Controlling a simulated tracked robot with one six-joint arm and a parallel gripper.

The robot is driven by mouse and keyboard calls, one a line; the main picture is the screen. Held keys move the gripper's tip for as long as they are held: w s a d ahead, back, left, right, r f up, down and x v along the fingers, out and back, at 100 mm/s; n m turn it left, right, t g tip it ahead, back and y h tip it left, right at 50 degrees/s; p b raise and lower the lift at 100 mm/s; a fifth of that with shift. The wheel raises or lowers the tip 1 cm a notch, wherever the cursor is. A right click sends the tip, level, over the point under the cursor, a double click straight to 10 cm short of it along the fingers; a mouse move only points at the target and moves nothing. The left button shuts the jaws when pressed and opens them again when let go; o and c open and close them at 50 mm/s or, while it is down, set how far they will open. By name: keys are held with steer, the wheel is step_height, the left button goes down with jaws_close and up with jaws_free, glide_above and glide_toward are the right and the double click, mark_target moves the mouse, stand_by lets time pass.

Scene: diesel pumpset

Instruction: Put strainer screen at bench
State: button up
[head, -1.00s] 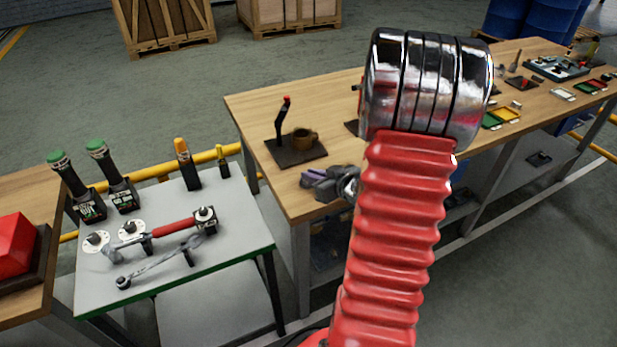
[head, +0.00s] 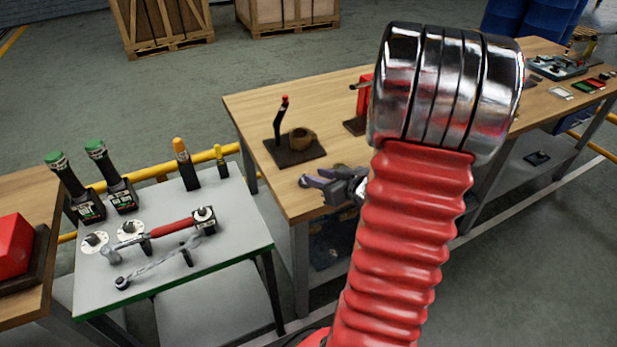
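The bench (head: 262,112) is a long wooden-topped workbench running from the middle to the upper right. My arm, red bellows with a chrome end, rises in front of it and hides part of its top. My gripper (head: 312,182), grey and purplish, shows only in part left of the arm, over the near left part of the bench top. Its fingers point left; their gap and anything between them cannot be made out. I cannot clearly identify a strainer screen. A small brown round part (head: 301,139) sits on a dark plate (head: 290,157) on the bench, beyond the gripper.
A black lever with a red knob (head: 281,120) stands on that plate. A red upright part (head: 364,95) is partly behind my arm. Trays and small parts lie at the bench's far right.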

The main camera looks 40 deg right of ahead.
steer(key=v, duration=0.8)
stand_by(0.6)
steer(key=w+a+r+m+g+h, duration=0.1)
steer(key=w+a+r+g+h, duration=0.15)
steer(key=r, duration=0.25)
steer(key=w+a+r+g+h, duration=0.1)
steer(key=w+a+r+h, duration=0.1)
steer(key=w+a+r, duration=0.3)
steer(key=s+a+g+y, duration=0.1)
steer(key=s+a, duration=0.3)
steer(key=a, duration=0.4)
steer(key=s+a+r+n+g+y, duration=0.1)
steer(key=s+a+y, duration=0.1)
steer(key=s+a, duration=0.3)
steer(key=s+a+n+g+y, duration=0.1)
steer(key=s+a, duration=0.3)
steer(key=a, duration=0.7)
steer(key=shift+s+a+r+g+y, duration=0.25)
steer(key=shift+s+a+g+y, duration=0.1)
steer(key=shift+y, duration=0.5)
steer(key=shift+w+d, duration=0.1)
